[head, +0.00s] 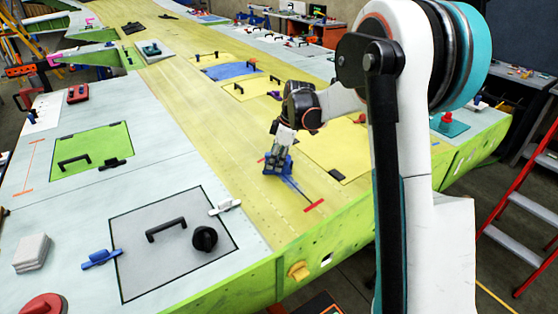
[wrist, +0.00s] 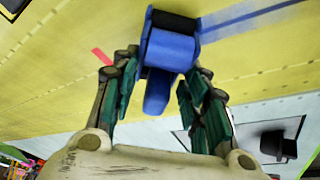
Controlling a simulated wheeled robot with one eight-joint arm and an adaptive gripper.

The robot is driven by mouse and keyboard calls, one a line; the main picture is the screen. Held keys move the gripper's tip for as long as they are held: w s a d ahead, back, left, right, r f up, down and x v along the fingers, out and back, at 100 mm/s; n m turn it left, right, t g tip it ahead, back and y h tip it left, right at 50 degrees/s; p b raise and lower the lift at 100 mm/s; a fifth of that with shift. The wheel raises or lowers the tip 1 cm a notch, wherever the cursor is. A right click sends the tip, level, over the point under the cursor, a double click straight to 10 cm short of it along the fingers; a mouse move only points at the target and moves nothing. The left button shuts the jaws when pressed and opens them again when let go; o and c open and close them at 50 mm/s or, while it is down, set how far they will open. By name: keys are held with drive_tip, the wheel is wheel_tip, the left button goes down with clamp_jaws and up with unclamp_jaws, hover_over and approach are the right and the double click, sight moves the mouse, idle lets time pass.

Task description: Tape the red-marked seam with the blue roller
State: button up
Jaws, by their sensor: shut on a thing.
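The blue roller (head: 277,165) stands on the yellow wing skin and appears to touch it. My gripper (head: 281,150) is above it. In the wrist view, my gripper (wrist: 160,75) has its fingers on both sides of the roller's blue handle (wrist: 157,92) and is shut on it. A strip of blue tape (head: 291,184) runs from the roller toward the near red mark (head: 314,206), with a dark seam line between. The tape (wrist: 255,14) also shows in the wrist view. The other red mark (wrist: 102,56) lies on the opposite side of the roller; my fingers partly hide that area.
A grey panel (head: 150,255) with a black handle and knob lies at the front left, with a blue clamp (head: 101,259) beside it. A green panel (head: 90,150) lies farther left. A red ladder (head: 500,190) stands at the right. The yellow skin around the roller is mostly clear.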

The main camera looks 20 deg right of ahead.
drive_tip(key=shift+w+a+f, duration=0.1)
drive_tip(key=shift+w+a, duration=0.1)
drive_tip(key=shift+w, duration=0.9)
drive_tip(key=shift+w+a+r, duration=0.1)
drive_tip(key=shift+w+a, duration=0.15)
drive_tip(key=shift+w, duration=0.9)
drive_tip(key=shift+w+a+f, duration=0.1)
drive_tip(key=shift+w+a, duration=0.1)
drive_tip(key=shift+w, duration=0.9)
drive_tip(key=shift+s, duration=0.1)
drive_tip(key=shift+s, duration=0.1)
drive_tip(key=shift+s+d+b, duration=0.25)
drive_tip(key=shift+s, duration=0.95)
drive_tip(key=shift+s+d+b, duration=0.2)
drive_tip(key=shift+s, duration=1.05)
drive_tip(key=shift+s+d+b, duration=0.25)
drive_tip(key=shift+s, duration=0.95)
drive_tip(key=shift+s+d, duration=0.55)
drive_tip(key=shift+s, duration=2.15)
drive_tip(key=shift+s+d, duration=0.5)
drive_tip(key=shift+s, duration=2.15)
drive_tip(key=shift+s+d, duration=0.55)
drive_tip(key=shift+s, duration=2.15)
wheel_tip(320, 180, up, 6)
drive_tip(key=a+p, duration=0.1)
drive_tip(key=p, duration=0.3)
drive_tip(key=shift+r, duration=0.2)
